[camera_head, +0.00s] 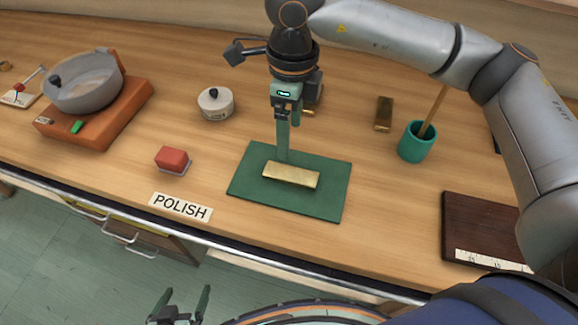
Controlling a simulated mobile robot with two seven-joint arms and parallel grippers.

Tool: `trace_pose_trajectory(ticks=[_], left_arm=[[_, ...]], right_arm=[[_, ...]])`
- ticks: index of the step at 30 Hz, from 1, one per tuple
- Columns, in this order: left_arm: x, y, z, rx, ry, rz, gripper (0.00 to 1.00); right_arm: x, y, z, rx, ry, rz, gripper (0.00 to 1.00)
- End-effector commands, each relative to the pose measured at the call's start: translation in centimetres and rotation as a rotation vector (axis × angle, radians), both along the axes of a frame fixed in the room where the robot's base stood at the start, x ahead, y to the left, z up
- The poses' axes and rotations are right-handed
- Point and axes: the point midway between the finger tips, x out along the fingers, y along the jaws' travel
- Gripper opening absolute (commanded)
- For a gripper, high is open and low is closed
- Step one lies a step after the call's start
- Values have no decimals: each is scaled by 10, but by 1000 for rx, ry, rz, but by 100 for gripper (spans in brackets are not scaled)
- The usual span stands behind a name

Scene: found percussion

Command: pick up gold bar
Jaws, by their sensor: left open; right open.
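A gold bar (291,174) lies flat on a green mat (320,209) near the front of the table. My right gripper (283,155) points straight down just behind the bar's left half and is open and empty. Its fingers overlap in this view, so the gap between them is hard to see. I cannot tell whether the fingertips touch the mat. A second gold bar (383,113) lies farther back to the right, and another gold piece (309,112) is partly hidden behind my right gripper. My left gripper (182,303) is open and empty, low in front of the table.
A teal cup (417,143) holding a stick stands right of the mat. A red block (172,160), a white lidded pot (215,104) and a grey bowl (83,87) on an orange base (112,116) are left. A "POLISH" label (181,207) and a dark board (482,225) lie near the front.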

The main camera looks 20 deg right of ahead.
Motion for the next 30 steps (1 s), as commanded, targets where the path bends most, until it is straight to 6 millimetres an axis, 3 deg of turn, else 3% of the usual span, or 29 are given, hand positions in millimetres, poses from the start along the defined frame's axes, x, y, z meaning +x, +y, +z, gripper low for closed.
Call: trace_pose_trajectory(ticks=[4,12,20,30], left_arm=[[0,0,1,0,0,0,100],[0,0,8,1,0,1,100],[0,0,12,1,0,1,100],[0,1,22,1,1,1,100]], right_arm=[[4,-8,-6,-32,-15,-9,85],[3,-7,-53,-29,-12,-8,85],[2,-6,-75,-28,-14,-7,85],[1,-4,-119,-26,-15,-8,85]])
